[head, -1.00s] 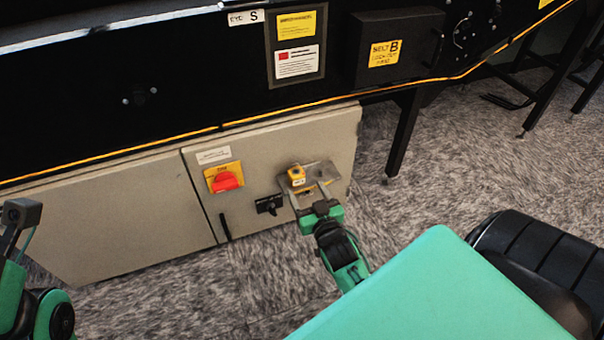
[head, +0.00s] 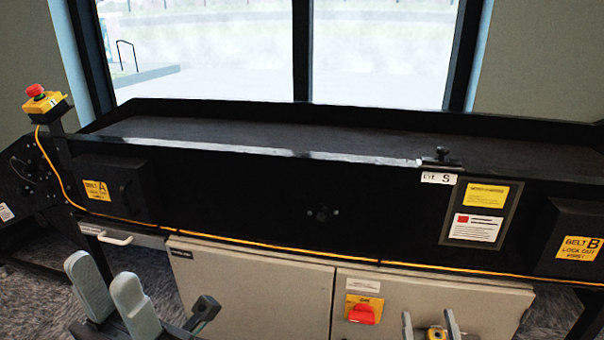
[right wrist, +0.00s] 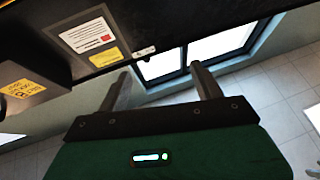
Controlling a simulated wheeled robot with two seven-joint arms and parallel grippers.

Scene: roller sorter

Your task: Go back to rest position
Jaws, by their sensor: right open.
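My right gripper (head: 430,325) shows at the bottom right of the head view, in front of the beige cabinet (head: 250,290). Its fingers are apart. In the right wrist view the fingers (right wrist: 160,90) are also apart, with nothing held between them. My left gripper (head: 111,285) is at the lower left of the head view. Its two grey fingers point up, a narrow gap between them, with nothing seen in it.
The black conveyor (head: 250,195) spans the view, with the belt A box (head: 125,185) and belt B box (head: 568,240) on its front. A red switch (head: 362,314) is on the cabinet. A red emergency button (head: 36,91) stands at the left end. Windows are behind.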

